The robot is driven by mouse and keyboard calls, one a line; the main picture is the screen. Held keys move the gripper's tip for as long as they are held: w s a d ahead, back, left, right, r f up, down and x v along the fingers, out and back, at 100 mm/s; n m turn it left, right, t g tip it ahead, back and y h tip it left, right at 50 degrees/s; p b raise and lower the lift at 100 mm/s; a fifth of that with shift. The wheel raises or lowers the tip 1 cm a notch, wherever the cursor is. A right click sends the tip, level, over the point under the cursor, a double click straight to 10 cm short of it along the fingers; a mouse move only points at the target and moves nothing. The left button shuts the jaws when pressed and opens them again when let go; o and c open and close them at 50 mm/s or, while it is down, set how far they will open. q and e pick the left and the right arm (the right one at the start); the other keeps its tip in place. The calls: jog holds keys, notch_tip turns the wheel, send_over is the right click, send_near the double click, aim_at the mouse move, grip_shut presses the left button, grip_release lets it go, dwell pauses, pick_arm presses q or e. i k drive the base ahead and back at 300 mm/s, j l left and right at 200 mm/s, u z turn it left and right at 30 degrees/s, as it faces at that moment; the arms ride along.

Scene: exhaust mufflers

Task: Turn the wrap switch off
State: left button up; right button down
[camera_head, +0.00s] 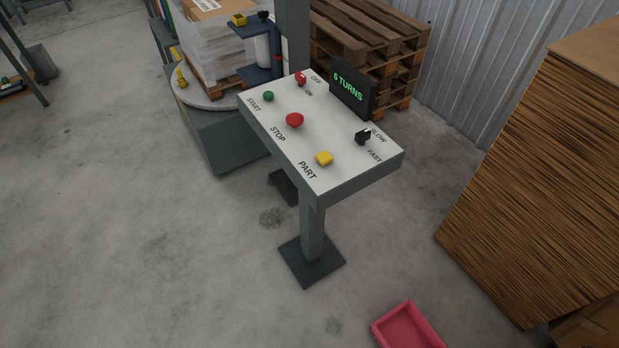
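A white control panel (330,177) stands on a grey post with a dark base plate. A small red switch (301,79) sits at its far edge, beside labels that seem to read OFF and ON. It is too small to tell which way the switch points. The panel also carries a green START button (268,96), a red STOP button (294,120), a yellow PART button (324,158) and a black SLOW/FAST switch (363,137). A display (351,89) reads "6 TURNS" in green. Neither of my grippers is in view.
Behind the panel, a wrapped load (215,42) stands on a pallet on a round turntable (205,99). Stacked wooden pallets (372,45) stand behind the display. A large brown stack (545,175) is at right, and a pink tray (408,326) lies in front.

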aim_at(300, 79)
jog(key=i+j+u, duration=0.1)
jog(key=u, duration=0.25)
jog(key=i+j+u, duration=0.1)
jog(key=u, duration=0.25)
jog(key=i+j+u, duration=0.15)
jog(key=u, duration=0.2)
